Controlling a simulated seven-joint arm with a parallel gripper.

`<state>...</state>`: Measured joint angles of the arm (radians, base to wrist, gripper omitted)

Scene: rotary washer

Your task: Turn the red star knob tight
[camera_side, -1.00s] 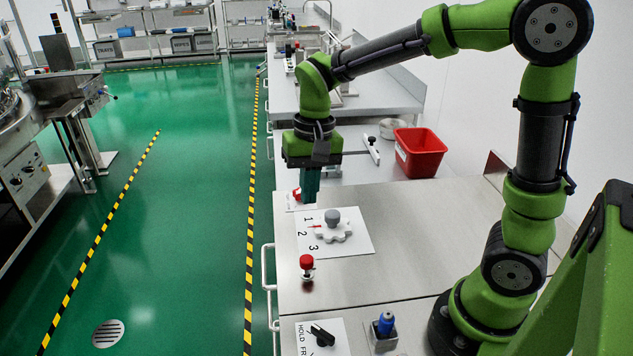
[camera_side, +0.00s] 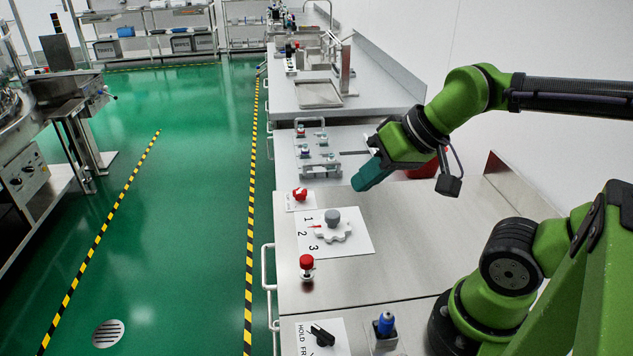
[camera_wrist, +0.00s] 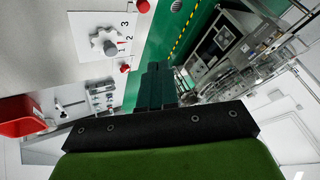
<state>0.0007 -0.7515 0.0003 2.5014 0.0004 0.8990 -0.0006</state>
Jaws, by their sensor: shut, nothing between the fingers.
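The red star knob (camera_side: 300,194) sits on a small white card at the left edge of the steel bench, behind the numbered dial. It also shows in the wrist view (camera_wrist: 125,68), left of my fingers. My gripper (camera_side: 358,184) is shut and empty, with teal fingers. It hangs in the air to the right of the knob, apart from it, tilted and pointing down and left in the side view. In the wrist view the closed fingers (camera_wrist: 155,70) are in the middle. I cannot tell how tight the knob is.
A white toothed wheel with a grey hub (camera_side: 333,226) sits on a card marked 1, 2, 3. A red push button (camera_side: 307,264), a black knob (camera_side: 322,335) and a blue-topped part (camera_side: 385,325) stand nearer. A red bin (camera_wrist: 22,115) is beside the arm.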

